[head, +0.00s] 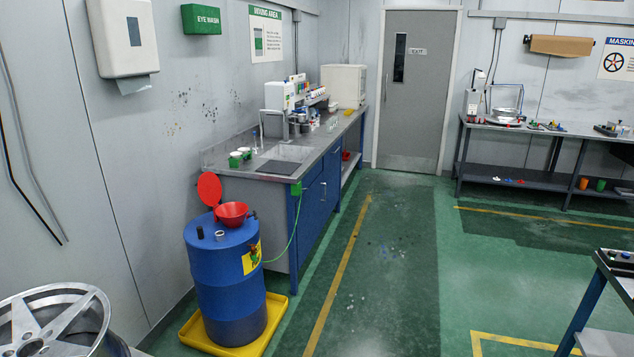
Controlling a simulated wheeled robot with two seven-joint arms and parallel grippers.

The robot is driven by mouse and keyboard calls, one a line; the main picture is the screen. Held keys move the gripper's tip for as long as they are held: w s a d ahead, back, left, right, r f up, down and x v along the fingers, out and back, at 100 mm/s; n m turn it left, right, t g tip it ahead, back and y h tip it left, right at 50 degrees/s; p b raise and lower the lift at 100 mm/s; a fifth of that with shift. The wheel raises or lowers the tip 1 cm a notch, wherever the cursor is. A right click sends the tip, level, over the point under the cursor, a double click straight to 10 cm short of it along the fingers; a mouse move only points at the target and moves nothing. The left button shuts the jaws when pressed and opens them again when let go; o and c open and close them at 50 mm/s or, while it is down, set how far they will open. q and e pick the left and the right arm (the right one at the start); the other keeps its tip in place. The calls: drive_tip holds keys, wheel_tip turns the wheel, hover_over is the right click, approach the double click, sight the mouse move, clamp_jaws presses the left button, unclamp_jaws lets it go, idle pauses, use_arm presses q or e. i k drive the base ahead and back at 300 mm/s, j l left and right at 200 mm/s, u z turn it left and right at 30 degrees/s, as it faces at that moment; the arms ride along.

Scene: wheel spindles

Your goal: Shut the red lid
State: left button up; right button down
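The red lid (209,189) is a round disc standing open, near upright, behind and to the left of a red funnel (232,213). The funnel sits on top of a blue drum (222,275), and its mouth is uncovered. The lid appears joined to the funnel's back rim. Neither of my grippers is in the head view.
The drum stands in a yellow spill tray (272,322) on the floor. A green cable (290,240) runs from the drum to the counter (335,150) behind it. A silver wheel (55,322) is at the lower left. Green floor right of the drum is clear.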

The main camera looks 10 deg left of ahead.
sight(209, 188)
drive_tip(key=i+u, duration=0.4)
drive_tip(key=i+l+u, duration=0.2)
drive_tip(key=i+u, duration=0.2)
drive_tip(key=i+l+u, duration=0.4)
drive_tip(key=i+j, duration=0.05)
